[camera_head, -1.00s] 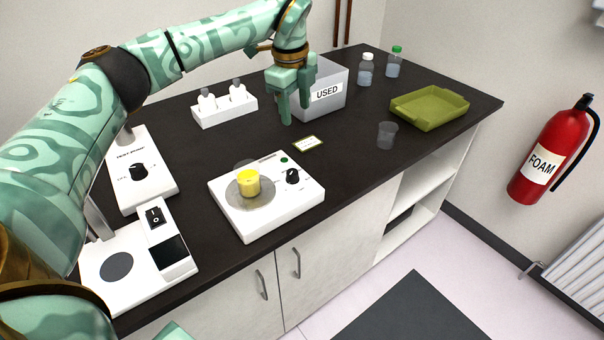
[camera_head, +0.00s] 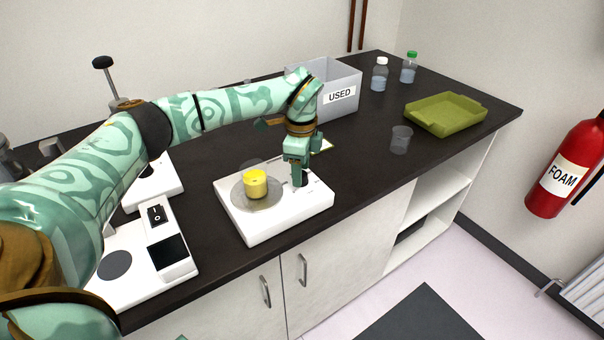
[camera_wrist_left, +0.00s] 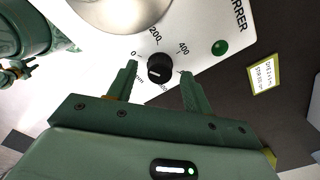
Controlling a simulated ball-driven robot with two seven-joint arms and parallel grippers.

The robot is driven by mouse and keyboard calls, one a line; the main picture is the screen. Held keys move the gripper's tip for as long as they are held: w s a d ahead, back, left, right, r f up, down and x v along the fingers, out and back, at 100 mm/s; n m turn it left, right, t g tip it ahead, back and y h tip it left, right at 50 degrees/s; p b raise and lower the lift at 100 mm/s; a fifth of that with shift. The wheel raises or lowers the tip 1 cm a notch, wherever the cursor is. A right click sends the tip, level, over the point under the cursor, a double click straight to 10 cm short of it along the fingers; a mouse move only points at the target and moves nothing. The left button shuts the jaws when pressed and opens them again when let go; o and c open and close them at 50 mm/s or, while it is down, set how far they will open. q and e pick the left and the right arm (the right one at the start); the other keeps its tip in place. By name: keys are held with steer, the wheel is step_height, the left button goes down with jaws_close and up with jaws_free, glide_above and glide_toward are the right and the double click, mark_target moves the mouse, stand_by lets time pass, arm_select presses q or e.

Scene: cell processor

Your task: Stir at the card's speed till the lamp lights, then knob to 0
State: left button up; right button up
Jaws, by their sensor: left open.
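The white stirrer (camera_head: 262,226) stands near the bench's front edge. A beaker of yellow liquid (camera_head: 255,184) sits on its round grey plate (camera_head: 243,204). My left gripper (camera_head: 300,178) is over the stirrer's right side, hiding the knob and lamp in the head view. In the left wrist view the black knob (camera_wrist_left: 160,68) lies between the open left fingers (camera_wrist_left: 158,86). Its scale shows 0, 200 and 400; its exact setting is unclear. The green lamp (camera_wrist_left: 220,47) looks dark. The card (camera_wrist_left: 264,73) lies beside the stirrer; its small print is hard to read.
A grey bin marked USED (camera_head: 336,108) stands behind my left arm. An empty clear beaker (camera_head: 401,139), an olive tray (camera_head: 446,128) and two bottles are at the right. A white device with a dark display (camera_head: 169,252) stands left of the stirrer.

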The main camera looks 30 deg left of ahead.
arm_select(q)
steer(key=shift+f, duration=0.6)
steer(key=c, duration=1)
steer(key=shift+o, duration=0.2)
steer(key=shift+r, duration=0.1)
